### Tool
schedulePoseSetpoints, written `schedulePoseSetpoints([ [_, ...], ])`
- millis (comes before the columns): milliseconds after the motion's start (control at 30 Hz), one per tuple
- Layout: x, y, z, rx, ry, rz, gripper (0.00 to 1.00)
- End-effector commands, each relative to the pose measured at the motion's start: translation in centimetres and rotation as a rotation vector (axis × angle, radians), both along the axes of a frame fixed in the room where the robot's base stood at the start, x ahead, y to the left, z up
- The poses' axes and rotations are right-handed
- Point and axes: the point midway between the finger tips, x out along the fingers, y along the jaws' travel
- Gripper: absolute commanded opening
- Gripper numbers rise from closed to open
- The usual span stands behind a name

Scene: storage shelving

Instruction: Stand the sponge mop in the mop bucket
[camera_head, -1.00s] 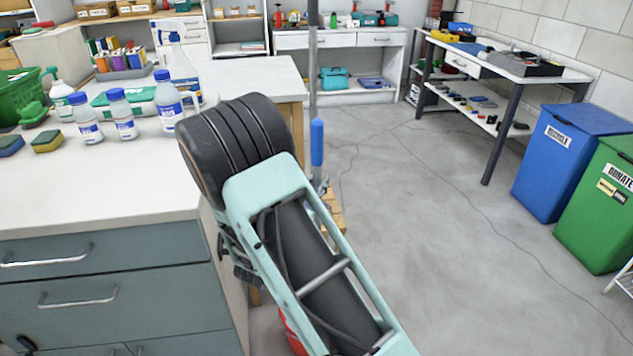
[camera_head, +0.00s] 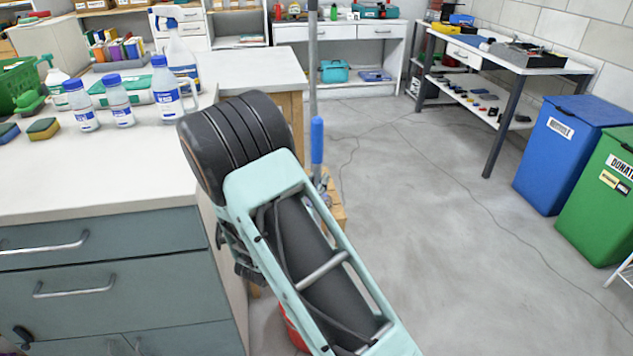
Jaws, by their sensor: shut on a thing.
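A thin grey upright pole with a blue grip (camera_head: 317,140), which looks like the sponge mop's handle, stands just right of my arm's dark rounded joint. Its lower part passes behind my pale teal arm link, so the mop's head is hidden. A small red piece (camera_head: 293,330) shows low down behind my arm; I cannot tell whether it is the mop bucket. My gripper's fingers are hidden behind my own arm, and their hold on the pole cannot be seen.
A white-topped counter (camera_head: 100,185) with blue-grey drawers stands close on the left, bearing bottles and sponges. A wooden piece (camera_head: 335,207) is behind my arm. A blue bin (camera_head: 560,155) and a green bin (camera_head: 605,205) stand right. The grey floor between is clear.

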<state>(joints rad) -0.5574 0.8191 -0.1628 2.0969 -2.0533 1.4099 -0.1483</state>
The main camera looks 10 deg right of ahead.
Motion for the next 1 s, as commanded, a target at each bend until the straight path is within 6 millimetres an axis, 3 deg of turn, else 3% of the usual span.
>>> schedulePoseSetpoints([
  [1000, 0.0, 0.0, -1.3, 0.0, -0.002, 0.0, 0.0],
])
